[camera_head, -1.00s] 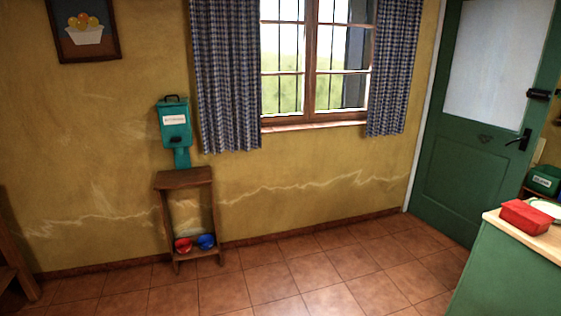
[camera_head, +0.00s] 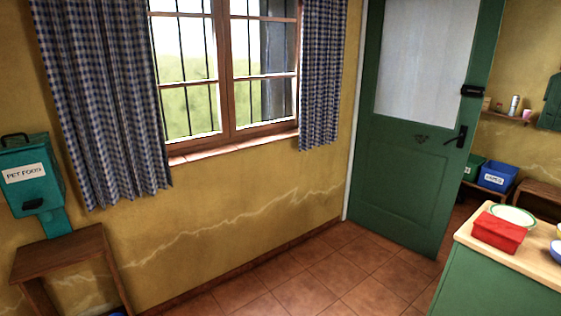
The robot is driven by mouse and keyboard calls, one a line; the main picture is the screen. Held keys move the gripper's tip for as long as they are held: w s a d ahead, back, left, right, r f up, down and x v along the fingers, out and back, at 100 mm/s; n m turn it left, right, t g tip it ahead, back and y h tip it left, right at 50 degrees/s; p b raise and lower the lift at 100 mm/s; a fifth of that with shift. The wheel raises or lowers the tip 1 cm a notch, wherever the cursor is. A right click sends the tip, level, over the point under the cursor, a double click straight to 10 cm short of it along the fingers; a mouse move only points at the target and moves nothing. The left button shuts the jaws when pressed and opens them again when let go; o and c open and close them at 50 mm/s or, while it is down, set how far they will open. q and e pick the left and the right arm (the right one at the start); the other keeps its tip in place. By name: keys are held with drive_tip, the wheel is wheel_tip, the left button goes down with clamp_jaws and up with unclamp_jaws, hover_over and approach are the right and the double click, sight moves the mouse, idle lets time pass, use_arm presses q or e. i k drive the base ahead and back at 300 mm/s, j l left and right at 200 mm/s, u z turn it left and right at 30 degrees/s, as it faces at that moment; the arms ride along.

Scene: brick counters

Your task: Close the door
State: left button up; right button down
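The green door (camera_head: 405,180) stands right of the window in the head view, with a pale glass pane (camera_head: 428,60) in its upper half. It stands ajar into the room, with a gap to the right past its free edge. A black handle (camera_head: 456,137) and a black lock box (camera_head: 472,91) are near that free edge. The hinge side seems to be at the left, by the white frame strip (camera_head: 355,120). Neither of my grippers is in view.
A green counter (camera_head: 490,275) with a wooden top holds a red box (camera_head: 499,232) and a plate (camera_head: 513,215), right of the door. A wooden stand (camera_head: 62,256) with a teal pet food dispenser (camera_head: 30,175) is at left. Tiled floor (camera_head: 305,285) before the door is clear.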

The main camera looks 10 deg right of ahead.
sight(406, 183)
drive_tip(key=i+l+z, duration=0.15)
drive_tip(key=i+z, duration=0.65)
drive_tip(key=i+j+z, duration=0.1)
drive_tip(key=i+z, duration=0.3)
drive_tip(key=i+l+z, duration=0.1)
drive_tip(key=i+z, duration=0.25)
drive_tip(key=i, duration=0.35)
drive_tip(key=i+z, duration=0.3)
drive_tip(key=i, duration=0.35)
drive_tip(key=i+u, duration=0.15)
drive_tip(key=u, duration=0.2)
drive_tip(key=i+u, duration=0.15)
drive_tip(key=u, duration=0.2)
